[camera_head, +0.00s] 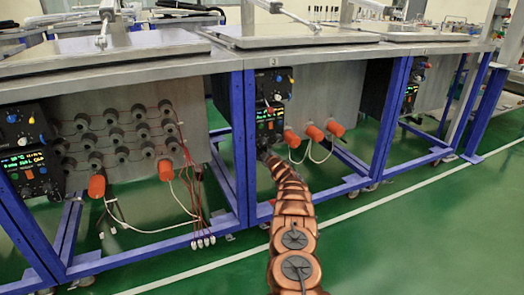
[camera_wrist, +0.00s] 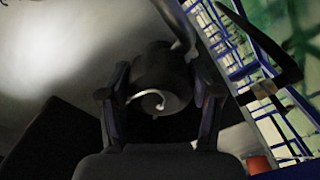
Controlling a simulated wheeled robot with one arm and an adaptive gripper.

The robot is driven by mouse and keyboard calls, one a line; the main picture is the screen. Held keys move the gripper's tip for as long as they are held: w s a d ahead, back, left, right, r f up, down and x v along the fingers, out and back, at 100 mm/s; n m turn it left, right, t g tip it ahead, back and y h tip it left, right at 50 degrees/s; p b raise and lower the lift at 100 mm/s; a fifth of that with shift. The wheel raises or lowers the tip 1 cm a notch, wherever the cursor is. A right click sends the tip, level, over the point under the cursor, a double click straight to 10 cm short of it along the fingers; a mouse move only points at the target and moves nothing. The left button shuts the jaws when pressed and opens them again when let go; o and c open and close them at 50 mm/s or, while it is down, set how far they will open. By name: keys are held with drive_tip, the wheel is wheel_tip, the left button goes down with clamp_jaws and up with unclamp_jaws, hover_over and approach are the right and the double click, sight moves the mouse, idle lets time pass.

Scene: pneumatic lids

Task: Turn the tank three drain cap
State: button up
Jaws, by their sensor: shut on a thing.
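My copper-coloured arm reaches up to the middle tank bench, and my gripper (camera_head: 263,151) is just below that bench's control panel. In the wrist view, the two dark fingers of my gripper (camera_wrist: 160,92) stand on either side of a dark round cap (camera_wrist: 158,72) and are shut on it. The cap has a pale curved mark on its face. A dark pipe or hose runs just above it. In the head view my arm's end hides the cap.
Orange plugs (camera_head: 314,131) with white hoses stick out right of my gripper. A control panel (camera_head: 270,104) is close above it. Blue frame legs (camera_head: 240,150) stand to the left. The green floor (camera_head: 420,230) in front is clear.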

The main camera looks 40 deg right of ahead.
drive_tip(key=o, duration=1.1)
drive_tip(key=shift+o, duration=0.2)
drive_tip(key=shift+s, duration=0.1)
drive_tip(key=shift+s+a+f, duration=0.1)
drive_tip(key=shift+s+a, duration=0.05)
drive_tip(key=shift+s, duration=0.2)
drive_tip(key=v, duration=1.1)
